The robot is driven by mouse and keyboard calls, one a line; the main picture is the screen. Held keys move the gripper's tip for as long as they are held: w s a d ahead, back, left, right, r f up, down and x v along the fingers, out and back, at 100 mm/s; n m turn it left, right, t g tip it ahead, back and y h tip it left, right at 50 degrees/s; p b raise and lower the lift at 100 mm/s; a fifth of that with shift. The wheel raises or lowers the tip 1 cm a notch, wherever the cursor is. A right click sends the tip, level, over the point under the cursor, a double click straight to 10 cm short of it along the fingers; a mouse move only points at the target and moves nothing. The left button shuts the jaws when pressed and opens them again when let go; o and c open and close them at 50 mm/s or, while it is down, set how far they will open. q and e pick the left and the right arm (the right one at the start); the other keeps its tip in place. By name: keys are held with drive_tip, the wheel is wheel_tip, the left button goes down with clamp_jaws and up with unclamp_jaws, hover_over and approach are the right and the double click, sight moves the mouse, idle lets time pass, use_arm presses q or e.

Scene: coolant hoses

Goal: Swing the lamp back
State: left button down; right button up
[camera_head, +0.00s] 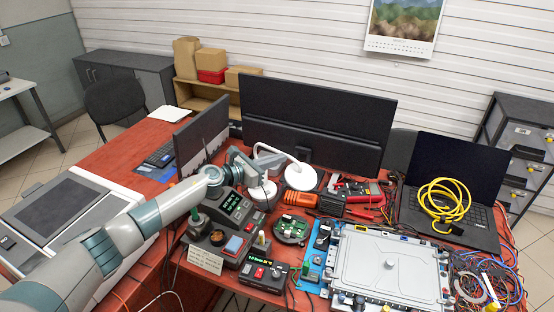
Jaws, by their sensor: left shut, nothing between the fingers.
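The white desk lamp has a round head (301,177) over the red desk, to the right of its round base (262,191). Its thin curved arm rises between base and head, in front of the large monitor. My left arm reaches in from the lower left. My left gripper (256,168) is shut and empty, close to the lamp's arm and left of the lamp head. I cannot tell whether it touches the lamp. The gripper and wrist hide a little of what lies behind them. My right gripper is not in view.
A large black monitor (315,120) stands behind the lamp, and a smaller screen (201,137) stands to its left. Instruments, an orange tool (300,199) and a metal-lidded unit (390,265) crowd the front. A laptop (455,190) bears a yellow cable coil (443,202).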

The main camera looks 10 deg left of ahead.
use_arm(q)
drive_tip(key=shift+w+d, duration=0.1)
use_arm(e)
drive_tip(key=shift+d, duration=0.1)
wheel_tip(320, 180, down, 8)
drive_tip(key=b, duration=0.8)
use_arm(q)
drive_tip(key=w+a+r+b+x, duration=0.1)
drive_tip(key=x, duration=1)
drive_tip(key=shift+w+r+b, duration=0.2)
drive_tip(key=shift+r+b, duration=0.15)
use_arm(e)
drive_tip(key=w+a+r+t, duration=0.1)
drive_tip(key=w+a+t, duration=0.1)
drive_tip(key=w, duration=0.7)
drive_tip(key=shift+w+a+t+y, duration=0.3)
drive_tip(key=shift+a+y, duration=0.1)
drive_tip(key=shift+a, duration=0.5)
use_arm(q)
drive_tip(key=shift+a, duration=0.1)
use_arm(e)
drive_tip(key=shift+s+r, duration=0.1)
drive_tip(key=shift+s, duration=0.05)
